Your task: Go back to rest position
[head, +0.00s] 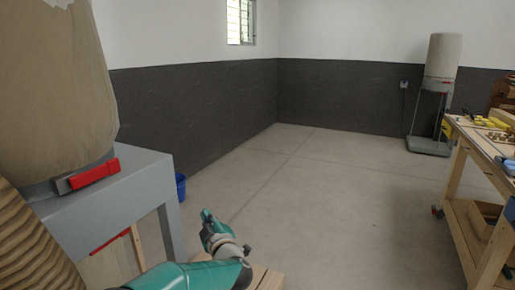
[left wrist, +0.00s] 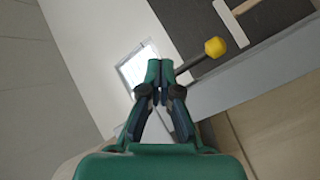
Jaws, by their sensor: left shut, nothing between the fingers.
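My left gripper (head: 207,216) is raised at the lower middle of the head view, above a light wooden surface (head: 266,279). Its arm comes in from the bottom left. In the left wrist view the left gripper (left wrist: 160,66) is shut, with its fingertips together and nothing between them. Behind the fingertips, a dark rod with a yellow knob (left wrist: 214,47) shows; I cannot tell its distance from the fingers. My right gripper is in neither view.
A grey machine (head: 110,190) with a large beige bag (head: 55,90) stands close on the left. A blue bin (head: 181,187) is behind it. A wooden workbench (head: 462,165) with tools is on the right. A dust collector (head: 441,65) stands at the back right. The middle floor is clear.

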